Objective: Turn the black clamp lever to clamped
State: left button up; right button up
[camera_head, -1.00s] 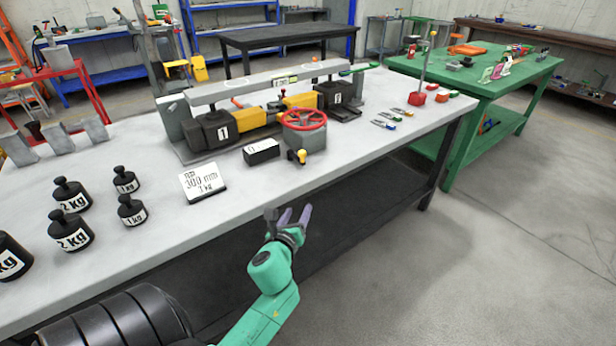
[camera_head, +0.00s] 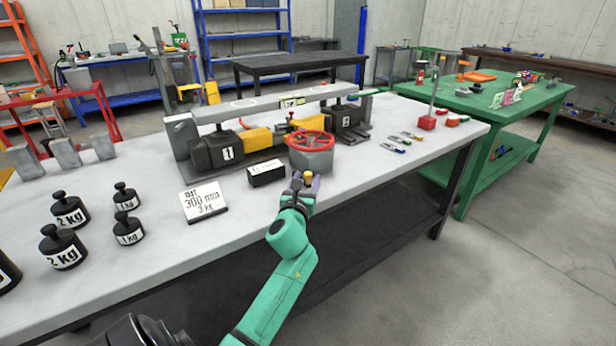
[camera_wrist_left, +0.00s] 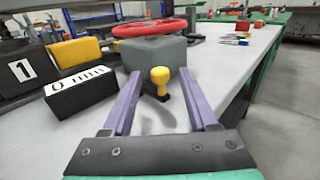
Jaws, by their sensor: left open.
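A short black lever (camera_wrist_left: 162,93) with a yellow knob (camera_wrist_left: 160,75) sits low on the front of a grey block (camera_wrist_left: 150,55) under a red handwheel (camera_wrist_left: 150,28). In the head view the handwheel (camera_head: 311,139) and knob (camera_head: 308,174) also show; the lever is mostly hidden behind my gripper. My left gripper (camera_head: 306,181) is open at the table's front edge. In the wrist view its two purple fingers (camera_wrist_left: 160,78) point toward the block, one on each side of the knob, with gaps between. I cannot tell the lever's clamp setting. My right gripper is not in view.
A black box with a white scale (camera_head: 267,173) stands just left of the block. Behind are the jack marked 1 (camera_head: 216,150), yellow blocks and a grey beam (camera_head: 270,103). A sign (camera_head: 203,202) and several black weights (camera_head: 70,212) stand left. Small coloured tools lie right.

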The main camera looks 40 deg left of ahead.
pick_arm(q)
jog(key=shift+x, duration=1.2)
grip_shut()
dwell(0.5)
